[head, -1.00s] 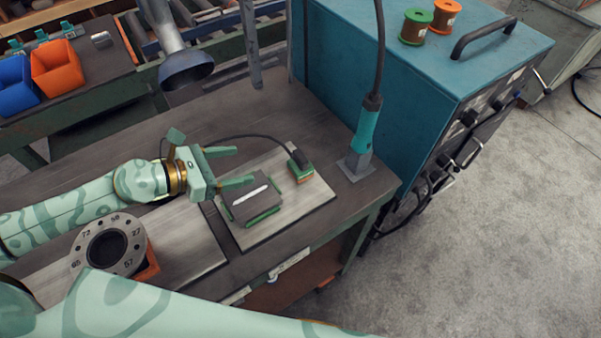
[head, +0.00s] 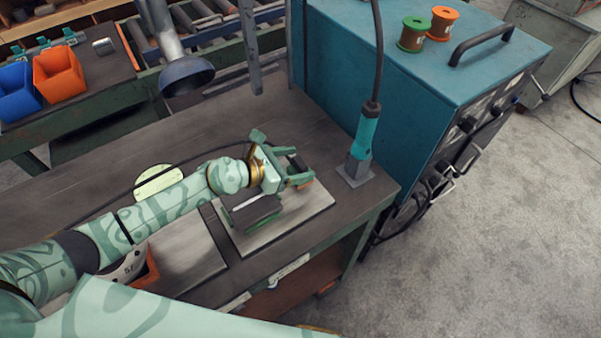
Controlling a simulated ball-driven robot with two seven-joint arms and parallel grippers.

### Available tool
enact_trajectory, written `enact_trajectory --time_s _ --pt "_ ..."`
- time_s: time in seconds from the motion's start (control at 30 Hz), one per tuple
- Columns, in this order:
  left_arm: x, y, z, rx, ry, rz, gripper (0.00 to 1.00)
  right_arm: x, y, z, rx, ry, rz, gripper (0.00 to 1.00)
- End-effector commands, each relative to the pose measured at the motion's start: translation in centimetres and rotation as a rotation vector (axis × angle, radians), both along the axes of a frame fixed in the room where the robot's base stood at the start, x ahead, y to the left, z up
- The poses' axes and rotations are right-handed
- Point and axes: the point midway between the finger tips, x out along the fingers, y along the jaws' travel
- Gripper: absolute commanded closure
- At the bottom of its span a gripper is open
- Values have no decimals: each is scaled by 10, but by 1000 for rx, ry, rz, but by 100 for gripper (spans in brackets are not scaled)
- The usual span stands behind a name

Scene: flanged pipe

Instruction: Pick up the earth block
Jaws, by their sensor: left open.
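The earth block (head: 307,183) sits at the back right of the pale metal plate (head: 285,232). Only part of it shows: a coppery lower edge and a dark upper part between my fingers. My left gripper (head: 297,167) is open, with its two fingers reaching around the block from the left. I cannot tell whether the fingers touch it. A black cable runs leftward behind my arm. My right gripper is not in view.
A dark piece with green edges (head: 256,214) lies on the plate just in front of my gripper. A teal torch (head: 363,135) stands in a holder to the right, beside the blue machine (head: 430,75). The flanged pipe (head: 128,268) is mostly hidden by my arm.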

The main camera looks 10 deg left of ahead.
Motion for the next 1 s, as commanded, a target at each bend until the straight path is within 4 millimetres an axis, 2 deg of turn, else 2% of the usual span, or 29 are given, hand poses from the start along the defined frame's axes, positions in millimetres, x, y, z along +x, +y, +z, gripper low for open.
enact_trajectory --time_s 0.23,0.4,0.5,0.83,1.0 --pt "2 -1 -1 1 0 0 29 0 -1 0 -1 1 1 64" --pt "1 -1 -1 1 0 0 76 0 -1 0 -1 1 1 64" --pt "1 -1 -1 1 0 0 100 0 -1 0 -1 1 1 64" --pt "2 -1 2 0 -4 1 100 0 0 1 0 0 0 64" --pt "3 -2 17 0 -6 0 100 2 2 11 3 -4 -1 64"
